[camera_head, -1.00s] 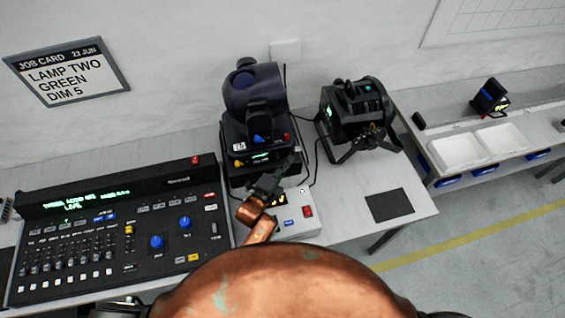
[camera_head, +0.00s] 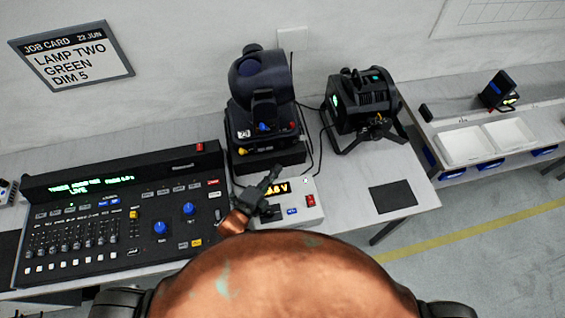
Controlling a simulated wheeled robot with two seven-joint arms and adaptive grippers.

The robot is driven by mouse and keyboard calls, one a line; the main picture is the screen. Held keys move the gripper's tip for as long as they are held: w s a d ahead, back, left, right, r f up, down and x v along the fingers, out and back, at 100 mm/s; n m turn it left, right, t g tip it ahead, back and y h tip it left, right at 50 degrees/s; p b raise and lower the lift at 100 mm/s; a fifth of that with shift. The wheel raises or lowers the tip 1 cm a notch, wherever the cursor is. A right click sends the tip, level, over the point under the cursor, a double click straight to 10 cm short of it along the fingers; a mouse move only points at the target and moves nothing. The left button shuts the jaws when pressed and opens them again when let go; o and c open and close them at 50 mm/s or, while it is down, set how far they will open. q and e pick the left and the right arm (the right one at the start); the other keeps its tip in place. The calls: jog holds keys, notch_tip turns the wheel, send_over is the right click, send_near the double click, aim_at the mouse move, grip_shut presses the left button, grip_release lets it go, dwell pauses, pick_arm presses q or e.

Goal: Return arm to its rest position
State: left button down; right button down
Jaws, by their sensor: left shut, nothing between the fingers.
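My left gripper (camera_head: 268,186) is dark and shut, with nothing between its fingers. It is at the end of my copper-coloured arm, over the left part of a small white power box (camera_head: 308,214) with a lit orange display, and partly hides it. The gripper is in front of the black moving-head lamp (camera_head: 262,85) and its base, apart from them in the picture. The gap between gripper and box cannot be judged well. My right gripper is not in view.
A lighting console (camera_head: 120,254) with sliders and blue knobs fills the bench's left side. A black par can (camera_head: 362,100) stands on the right, near a dark mat (camera_head: 390,197). A job card (camera_head: 72,55) hangs on the wall. White trays (camera_head: 463,146) stand on a farther bench.

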pick_arm(q)
jog(key=shift+s+a, duration=0.15)
jog(key=shift+s, duration=0.15)
dwell(0.4)
